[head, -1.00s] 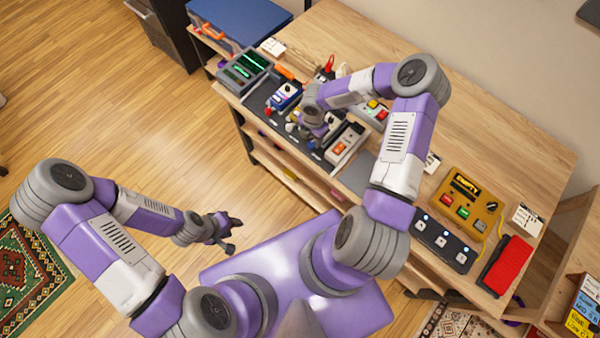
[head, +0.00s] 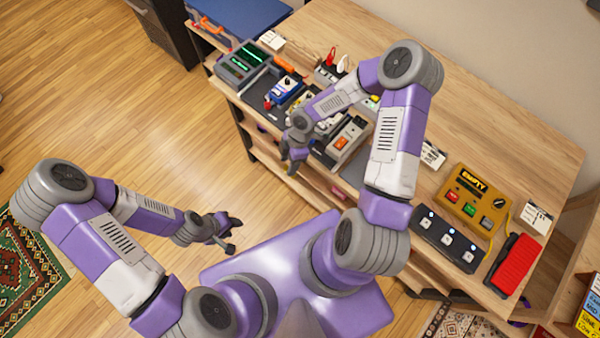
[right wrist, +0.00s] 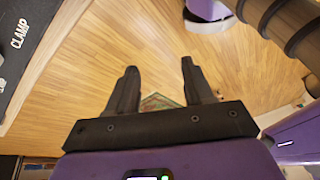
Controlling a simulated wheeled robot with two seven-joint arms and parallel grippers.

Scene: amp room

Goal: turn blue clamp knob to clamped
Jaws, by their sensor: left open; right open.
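A blue pedal (head: 284,93) with a dark knob on top sits on the black board (head: 258,98) on the bench. I cannot make out the blue clamp knob for certain, or how it is turned. In the right wrist view a dark panel edge (right wrist: 30,35) with the word CLAMP shows at the upper left. My left gripper (head: 236,232) is open and empty above the floor, away from the bench.
A grey device with green displays (head: 243,63) stands left of the blue pedal. A grey box with an orange switch (head: 348,136) stands right of my right forearm. A yellow box (head: 470,199), a footswitch (head: 447,238) and a red pedal (head: 514,263) are further right. The bench's back is clear.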

